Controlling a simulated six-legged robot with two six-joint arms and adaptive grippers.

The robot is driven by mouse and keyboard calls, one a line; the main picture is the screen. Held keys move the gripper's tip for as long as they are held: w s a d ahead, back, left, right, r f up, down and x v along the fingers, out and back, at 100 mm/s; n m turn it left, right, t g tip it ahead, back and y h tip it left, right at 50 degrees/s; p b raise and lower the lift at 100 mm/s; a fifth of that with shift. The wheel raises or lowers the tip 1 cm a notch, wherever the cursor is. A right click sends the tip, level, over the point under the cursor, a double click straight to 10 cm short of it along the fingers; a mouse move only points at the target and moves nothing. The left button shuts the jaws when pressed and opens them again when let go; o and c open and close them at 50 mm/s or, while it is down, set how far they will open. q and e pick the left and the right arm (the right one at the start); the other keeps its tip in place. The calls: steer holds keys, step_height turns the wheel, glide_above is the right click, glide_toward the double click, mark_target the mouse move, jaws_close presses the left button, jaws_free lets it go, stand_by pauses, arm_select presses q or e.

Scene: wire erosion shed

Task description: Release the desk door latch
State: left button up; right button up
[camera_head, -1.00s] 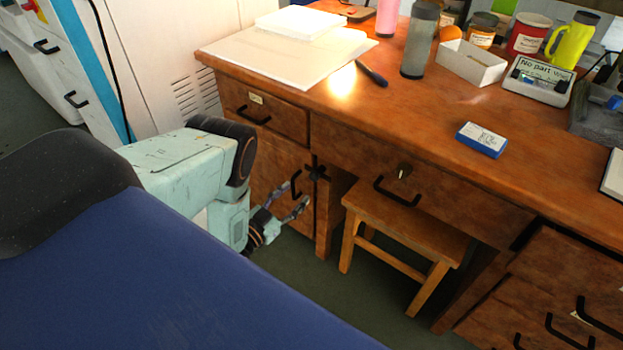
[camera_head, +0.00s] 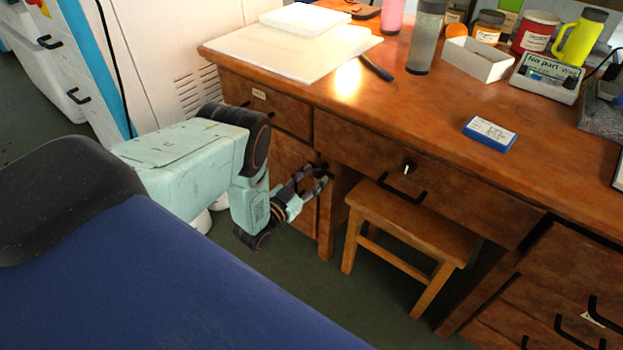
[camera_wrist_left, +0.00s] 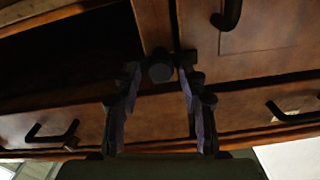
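The desk door (camera_head: 291,164) is the wooden door below the left drawer, and it looks closed. Its black latch (camera_wrist_left: 160,70) shows in the left wrist view as a round dark knob at the door's edge, beside the open knee space. In the head view the fingers mostly hide the latch. My left gripper (camera_head: 314,179) is at the latch. In the left wrist view its two fingers (camera_wrist_left: 160,84) stand on either side of the knob, apart, with a small gap visible at each side. Contact cannot be made out. My right gripper is in neither view.
The desk top (camera_head: 400,110) overhangs the door. A wooden stool (camera_head: 408,222) stands in the knee space right of the gripper. A white cabinet (camera_head: 165,60) stands left of the desk.

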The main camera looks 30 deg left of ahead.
arm_select(q)
jaws_close()
steer(key=shift+m, duration=0.4)
steer(key=m+p, duration=0.1)
steer(key=m, duration=0.2)
steer(key=shift+m, duration=0.3)
steer(key=m+p, duration=0.1)
steer(key=m, duration=0.3)
steer(key=shift+m, duration=0.3)
steer(key=m, duration=0.4)
steer(key=shift+f+p, duration=0.1)
steer(key=shift+p, duration=0.25)
steer(key=shift+m+p, duration=0.35)
steer(key=shift+m, duration=2.15)
